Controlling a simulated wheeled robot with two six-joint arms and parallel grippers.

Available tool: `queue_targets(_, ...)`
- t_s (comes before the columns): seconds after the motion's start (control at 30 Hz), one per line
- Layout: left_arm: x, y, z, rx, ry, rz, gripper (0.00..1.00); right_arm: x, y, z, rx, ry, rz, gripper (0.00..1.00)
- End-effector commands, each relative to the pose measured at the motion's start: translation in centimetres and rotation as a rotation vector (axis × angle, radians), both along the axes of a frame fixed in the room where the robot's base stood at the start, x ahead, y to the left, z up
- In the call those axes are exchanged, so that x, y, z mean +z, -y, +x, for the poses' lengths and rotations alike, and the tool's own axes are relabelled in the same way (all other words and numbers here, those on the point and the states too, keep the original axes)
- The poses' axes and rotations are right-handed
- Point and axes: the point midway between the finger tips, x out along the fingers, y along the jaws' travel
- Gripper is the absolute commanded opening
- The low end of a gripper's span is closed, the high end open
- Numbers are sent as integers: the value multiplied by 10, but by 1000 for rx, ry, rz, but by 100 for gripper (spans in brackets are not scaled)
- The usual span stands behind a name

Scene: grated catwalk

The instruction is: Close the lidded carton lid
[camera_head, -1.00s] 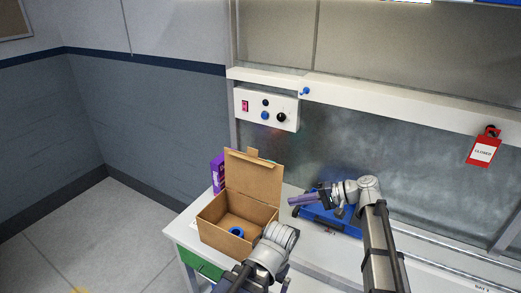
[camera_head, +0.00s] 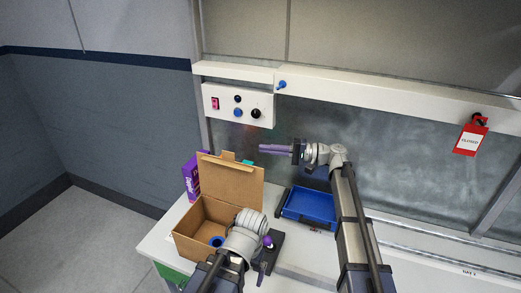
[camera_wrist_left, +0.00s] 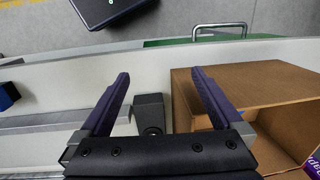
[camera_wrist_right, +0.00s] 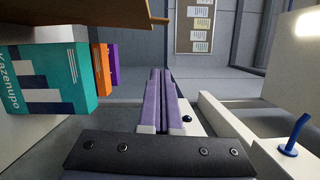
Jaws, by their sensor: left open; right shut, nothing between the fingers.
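The brown lidded carton (camera_head: 187,238) stands on the white table with its top open. Its lid (camera_head: 232,184) stands up at the back edge. A blue ring-like thing (camera_head: 217,241) is inside. My right gripper (camera_head: 268,148) is shut and empty, raised above and behind the lid's right side. In the right wrist view, the lid (camera_wrist_right: 85,15) crosses the upper left, apart from the shut fingers (camera_wrist_right: 160,72). My left gripper (camera_wrist_left: 160,76) is open and empty, beside the carton wall (camera_wrist_left: 255,83). In the head view my left arm hides the carton's front right corner.
A purple box (camera_head: 190,178) stands behind the carton. Teal (camera_wrist_right: 50,78) and orange (camera_wrist_right: 100,68) boxes show in the right wrist view. A blue tray (camera_head: 310,207) lies to the right. A wall control box (camera_head: 240,106) and a red tag (camera_head: 471,139) are behind.

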Motion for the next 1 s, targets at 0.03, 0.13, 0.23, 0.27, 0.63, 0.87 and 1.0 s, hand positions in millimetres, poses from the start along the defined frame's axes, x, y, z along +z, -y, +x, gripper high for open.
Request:
queue_targets(0.03,0,0,0,0,0,0,100,0,-11,1,2,0,-1,0)
queue_targets(0.13,1,0,0,0,0,0,100,1,-32,3,2,0,-1,0)
queue_targets(0.23,1,0,0,0,0,0,100,1,-52,5,2,0,-1,0)
queue_targets(0.27,2,0,0,0,0,0,100,1,-59,6,3,0,-1,0)
queue_targets(0.63,5,0,0,0,0,0,100,5,-89,-23,-1,0,-1,0)
queue_targets(0.87,5,0,0,0,0,0,100,5,-92,-30,-1,0,-1,0)
queue_targets(1.0,5,0,0,0,0,0,100,5,-92,-29,-1,0,-1,0)
